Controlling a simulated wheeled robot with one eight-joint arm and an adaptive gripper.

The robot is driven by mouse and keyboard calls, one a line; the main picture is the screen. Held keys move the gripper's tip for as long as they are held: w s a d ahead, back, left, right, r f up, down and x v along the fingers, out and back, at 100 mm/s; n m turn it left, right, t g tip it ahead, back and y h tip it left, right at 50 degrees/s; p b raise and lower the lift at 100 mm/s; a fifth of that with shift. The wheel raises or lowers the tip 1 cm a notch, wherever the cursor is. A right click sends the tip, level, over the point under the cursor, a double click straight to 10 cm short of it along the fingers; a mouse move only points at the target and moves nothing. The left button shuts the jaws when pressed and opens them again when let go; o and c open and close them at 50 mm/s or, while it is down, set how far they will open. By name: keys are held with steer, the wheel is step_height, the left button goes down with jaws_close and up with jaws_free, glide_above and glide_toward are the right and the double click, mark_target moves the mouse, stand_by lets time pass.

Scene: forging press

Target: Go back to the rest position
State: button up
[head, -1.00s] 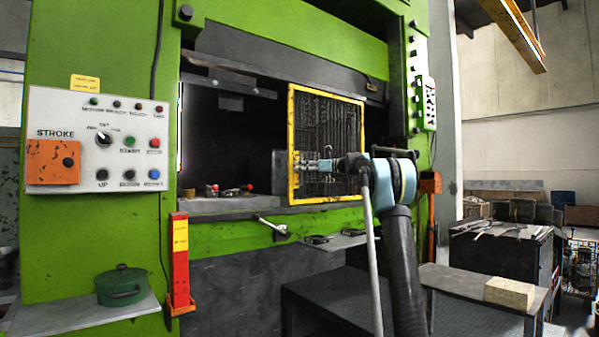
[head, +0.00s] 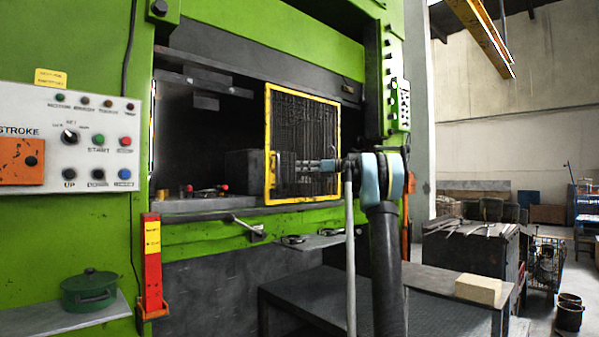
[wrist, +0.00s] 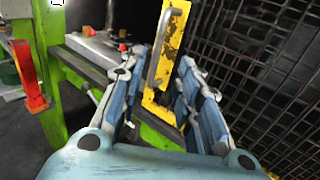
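The press's mesh guard gate (head: 302,145) has a yellow frame and stands over the right part of the press opening, with the left part uncovered. In the wrist view, a grey bar handle (wrist: 160,46) is fixed to the yellow frame post (wrist: 174,50). My gripper (wrist: 155,70) has its two fingers spread apart, with nothing held between them. The handle lies ahead of the fingertips, and I see no contact. In the head view, my gripper (head: 300,164) is in front of the gate and points left, with the arm rising from below.
The control panel (head: 75,140) is on the left of the green press. A red and yellow post (head: 152,262) and a green pot (head: 90,288) on a shelf stand below it. A bench with a pale block (head: 478,289) and a dark tool table (head: 470,245) are at the right.

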stand_by(0.4)
steer(key=s+f+n+g+h, duration=0.1)
steer(key=s+f+n+h, duration=0.25)
steer(key=s+f, duration=0.6)
steer(key=s+f+n+h, duration=0.2)
steer(key=s+f+n, duration=0.3)
steer(key=s, duration=0.8)
steer(key=s+f+n+g+h, duration=0.1)
steer(key=s+f+n+h, duration=0.15)
steer(key=s+f, duration=0.7)
steer(key=s+d+f+n+h, duration=0.3)
steer(key=s+d+f, duration=0.1)
steer(key=s+f, duration=0.6)
steer(key=s+d+f+n+h, duration=0.3)
steer(key=s+d+f+n, duration=0.1)
steer(key=s+f, duration=0.6)
steer(key=s+d+f+n+h, duration=0.3)
steer(key=s+d+f, duration=0.2)
steer(key=s+f, duration=0.5)
steer(key=shift+s+d+f, duration=0.25)
steer(key=shift+s+f, duration=0.15)
steer(key=shift+f, duration=0.2)
